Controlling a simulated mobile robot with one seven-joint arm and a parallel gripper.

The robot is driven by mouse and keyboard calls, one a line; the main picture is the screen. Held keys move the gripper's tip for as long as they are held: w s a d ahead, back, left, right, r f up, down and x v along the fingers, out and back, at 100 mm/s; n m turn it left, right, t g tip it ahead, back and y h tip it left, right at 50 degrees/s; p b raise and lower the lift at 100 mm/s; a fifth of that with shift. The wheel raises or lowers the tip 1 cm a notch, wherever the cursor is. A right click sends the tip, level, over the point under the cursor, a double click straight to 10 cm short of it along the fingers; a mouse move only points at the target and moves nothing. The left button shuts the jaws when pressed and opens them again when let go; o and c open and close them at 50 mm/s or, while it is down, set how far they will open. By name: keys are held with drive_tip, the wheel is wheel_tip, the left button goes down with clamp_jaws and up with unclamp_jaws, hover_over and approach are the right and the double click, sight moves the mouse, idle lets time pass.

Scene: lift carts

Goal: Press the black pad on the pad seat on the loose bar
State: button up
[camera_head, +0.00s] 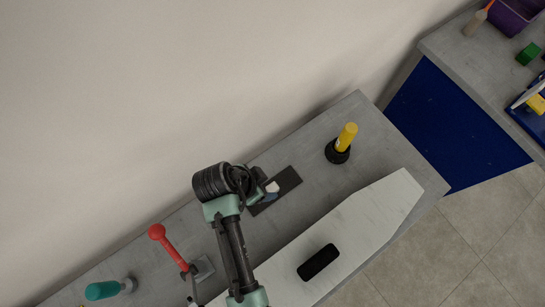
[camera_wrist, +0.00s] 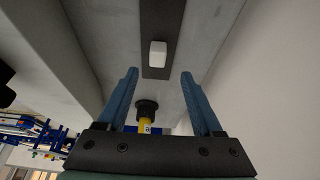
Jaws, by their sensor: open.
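A black oblong pad (camera_head: 318,262) lies on a long pale board on the bench. A dark flat bar (camera_head: 288,181) lies on the bench behind the board, with a small white block (camera_head: 271,186) on it. The bar (camera_wrist: 161,25) and the white block (camera_wrist: 158,54) also show in the wrist view. I cannot tell for certain whether the white block is the pad seat. My gripper (camera_wrist: 159,74) is open, with nothing between its blue fingers. In the head view, my gripper (camera_head: 264,194) is over the near end of the bar, partly hidden by my wrist.
The pale board (camera_head: 375,212) runs along the bench (camera_head: 340,112). A yellow-handled tool (camera_head: 346,137) on a black base stands beyond the bar. A red-handled clamp (camera_head: 170,247) and a teal bottle (camera_head: 103,290) stand left. Another bench (camera_head: 450,45) holds a purple bin (camera_head: 513,14).

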sight(272, 187)
drive_tip(key=shift+x, duration=0.8)
drive_tip(key=shift+s+p+x, duration=0.15)
drive_tip(key=shift+p+x, duration=0.1)
drive_tip(key=shift+x, duration=0.8)
drive_tip(key=shift+s+p+x, duration=0.15)
drive_tip(key=shift+p+x, duration=0.1)
drive_tip(key=shift+x, duration=0.8)
clamp_jaws()
